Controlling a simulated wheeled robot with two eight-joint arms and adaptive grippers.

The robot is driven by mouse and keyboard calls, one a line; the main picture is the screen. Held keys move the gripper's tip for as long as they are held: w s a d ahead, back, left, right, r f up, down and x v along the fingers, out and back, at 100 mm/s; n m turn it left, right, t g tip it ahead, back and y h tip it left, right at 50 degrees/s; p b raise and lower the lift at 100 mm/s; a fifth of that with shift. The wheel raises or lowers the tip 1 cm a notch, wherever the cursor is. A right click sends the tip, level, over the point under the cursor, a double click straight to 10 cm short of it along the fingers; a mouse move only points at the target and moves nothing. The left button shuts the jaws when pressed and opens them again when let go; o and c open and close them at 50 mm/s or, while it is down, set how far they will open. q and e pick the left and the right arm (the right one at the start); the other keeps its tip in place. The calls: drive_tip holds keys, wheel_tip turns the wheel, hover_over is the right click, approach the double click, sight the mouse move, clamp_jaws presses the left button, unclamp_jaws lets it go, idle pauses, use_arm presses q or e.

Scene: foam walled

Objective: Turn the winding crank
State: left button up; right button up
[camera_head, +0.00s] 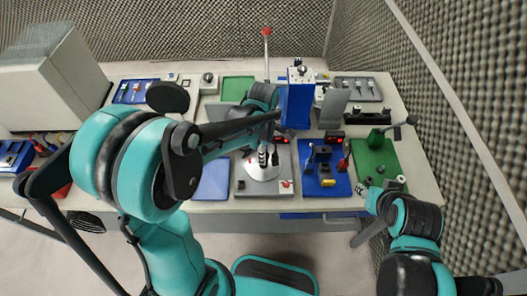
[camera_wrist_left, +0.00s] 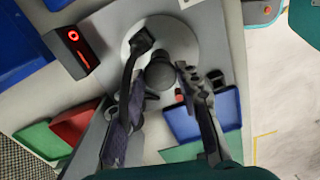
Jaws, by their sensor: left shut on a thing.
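The winding crank is a pale round disc (camera_head: 258,172) with a dark crank arm, on a grey panel near the bench's front edge. In the left wrist view the disc (camera_wrist_left: 183,42) lies under a dark square piece (camera_wrist_left: 142,39) and a dark round knob (camera_wrist_left: 159,76). My left gripper (camera_head: 263,152) points down over the disc. In the left wrist view its fingers (camera_wrist_left: 159,84) stand on both sides of the knob and hold it. My arm hides part of the crank in the head view. My right gripper (camera_head: 372,192) is by the green board, its jaws too small to read.
A blue block (camera_head: 299,100) stands behind the crank. A small box with a red display (camera_wrist_left: 75,47) is beside the panel. A blue board (camera_head: 325,173) and a green board (camera_head: 375,158) with fixtures lie to the right. Foam walls close the back and right.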

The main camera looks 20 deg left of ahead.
use_arm(q)
drive_tip(key=shift+n, duration=4.5)
drive_tip(key=shift+n, duration=0.4)
drive_tip(key=o, duration=1.2)
drive_tip(key=shift+c, duration=0.2)
wheel_tip(320, 180, up, 12)
